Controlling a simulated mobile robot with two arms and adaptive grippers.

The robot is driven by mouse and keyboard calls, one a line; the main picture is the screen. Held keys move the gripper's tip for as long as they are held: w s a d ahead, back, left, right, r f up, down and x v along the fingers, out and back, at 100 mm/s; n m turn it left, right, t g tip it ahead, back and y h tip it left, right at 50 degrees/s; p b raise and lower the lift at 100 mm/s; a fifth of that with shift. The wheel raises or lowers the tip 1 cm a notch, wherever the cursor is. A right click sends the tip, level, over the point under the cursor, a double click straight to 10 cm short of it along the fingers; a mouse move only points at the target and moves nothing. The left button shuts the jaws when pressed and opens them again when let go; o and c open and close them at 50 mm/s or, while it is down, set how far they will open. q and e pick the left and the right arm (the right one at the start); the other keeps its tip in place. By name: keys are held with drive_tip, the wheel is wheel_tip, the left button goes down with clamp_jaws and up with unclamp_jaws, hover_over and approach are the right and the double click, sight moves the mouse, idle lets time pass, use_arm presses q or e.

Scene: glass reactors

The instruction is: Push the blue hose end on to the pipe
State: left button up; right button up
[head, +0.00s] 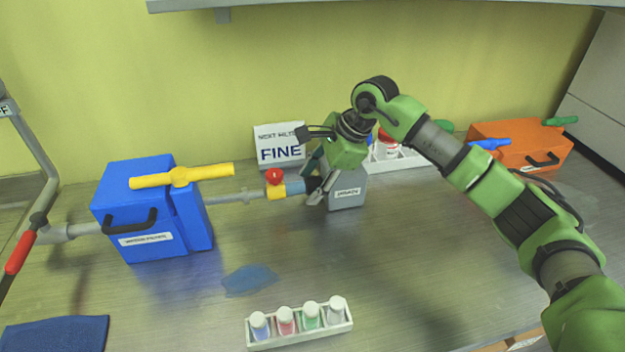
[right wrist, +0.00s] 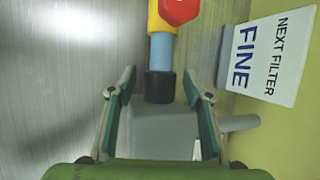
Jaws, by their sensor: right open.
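A light-blue hose piece (head: 295,187) runs between a yellow fitting (head: 276,190) with a red knob (head: 274,176) and a black cuff. In the right wrist view the blue piece (right wrist: 161,50) enters the black cuff (right wrist: 158,86). A grey pipe (head: 240,195) runs from the blue box to the yellow fitting. My right gripper (head: 318,190) is open, its fingers on either side of the black cuff with gaps, as the wrist view (right wrist: 159,76) shows. The joint inside the cuff is hidden. My left gripper is not in view.
The blue box (head: 140,210) with a yellow lever (head: 180,176) stands left. A grey box (head: 347,192) stands close behind my right gripper. A sign (head: 279,146) is by the wall. A vial rack (head: 300,338) and blue puddle (head: 250,279) are in front.

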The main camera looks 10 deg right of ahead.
clamp_jaws()
drive_tip(key=a+b, duration=0.1)
drive_tip(key=a, duration=0.3)
drive_tip(key=shift+a, duration=0.25)
unclamp_jaws()
drive_tip(key=shift+a, duration=0.15)
